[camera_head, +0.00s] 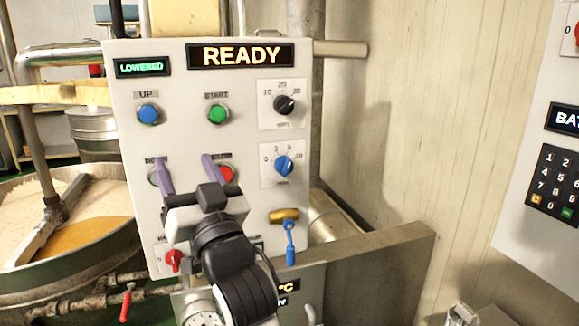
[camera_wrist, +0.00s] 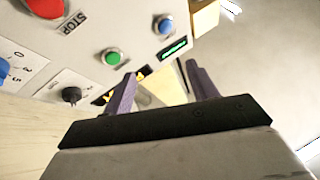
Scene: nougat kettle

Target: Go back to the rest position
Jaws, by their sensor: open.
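My gripper (camera_head: 188,172) is in front of the white control panel (camera_head: 183,78), with its two purple fingers spread apart and nothing between them. In the head view it covers part of the panel's lower half, with one finger in front of the DOWN button and the other beside the red STOP button (camera_head: 227,174). In the wrist view my gripper (camera_wrist: 160,85) points past the panel's edge, and the panel appears turned over. I cannot tell if a finger touches the panel.
A kettle (camera_head: 105,262) with pale and orange contents stands at left. The panel has a blue UP button (camera_head: 148,114), green START button (camera_head: 217,114), dark knob (camera_head: 284,104) and blue knob (camera_head: 284,166). Its displays read LOWERED and READY. A keypad panel (camera_head: 520,215) is at right.

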